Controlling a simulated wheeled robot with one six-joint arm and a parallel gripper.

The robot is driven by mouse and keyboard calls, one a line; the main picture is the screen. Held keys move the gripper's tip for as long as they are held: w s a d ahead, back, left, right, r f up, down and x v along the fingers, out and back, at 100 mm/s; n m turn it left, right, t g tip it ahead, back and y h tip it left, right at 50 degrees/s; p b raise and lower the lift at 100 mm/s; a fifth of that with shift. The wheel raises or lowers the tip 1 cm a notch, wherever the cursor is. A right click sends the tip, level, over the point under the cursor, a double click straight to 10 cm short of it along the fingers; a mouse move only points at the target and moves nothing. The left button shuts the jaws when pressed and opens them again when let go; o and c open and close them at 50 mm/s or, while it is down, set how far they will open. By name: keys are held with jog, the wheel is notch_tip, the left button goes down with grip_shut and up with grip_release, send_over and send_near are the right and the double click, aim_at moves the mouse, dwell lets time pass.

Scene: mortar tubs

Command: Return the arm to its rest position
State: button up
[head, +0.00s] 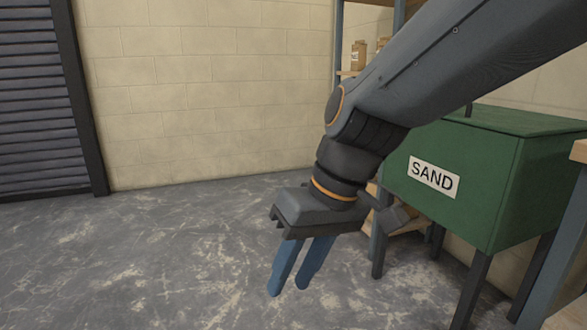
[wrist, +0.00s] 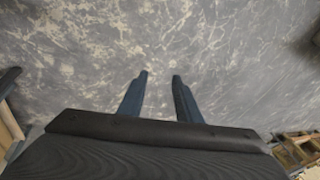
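My gripper (head: 289,286) hangs from my grey arm, pointing down over bare floor in the middle of the head view. Its two blue fingers are a little apart with nothing between them. In the wrist view the gripper (wrist: 160,75) also shows a clear gap between its fingertips, with only the grey floor behind. The arm reaches in from the upper right of the head view and covers part of the shelf and the sand box.
A green box labelled SAND (head: 470,170) stands on dark legs at the right. A shelf unit (head: 340,40) with small brown containers is behind my arm. A dark slatted shutter (head: 40,100) is at the left. The scuffed floor (head: 150,250) is clear at left and centre.

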jog(key=s+a+f+h+p, duration=0.2)
jog(key=s+f, duration=0.1)
jog(key=s, duration=0.7)
jog(key=d+r+m+h+p, duration=0.1)
jog(key=d+r+m+p, duration=0.2)
jog(key=d+r+p, duration=0.7)
jog(key=d+r+m+h+p, duration=0.1)
jog(key=d+r+m+p, duration=0.2)
jog(key=d+r+p, duration=0.8)
notch_tip(320, 180, up, 8)
jog(key=p, duration=1.6)
jog(key=shift+d+g+p, duration=0.15)
jog(key=shift+g+p, duration=0.15)
jog(key=shift+s+f, duration=0.1)
jog(key=shift+f, duration=0.05)
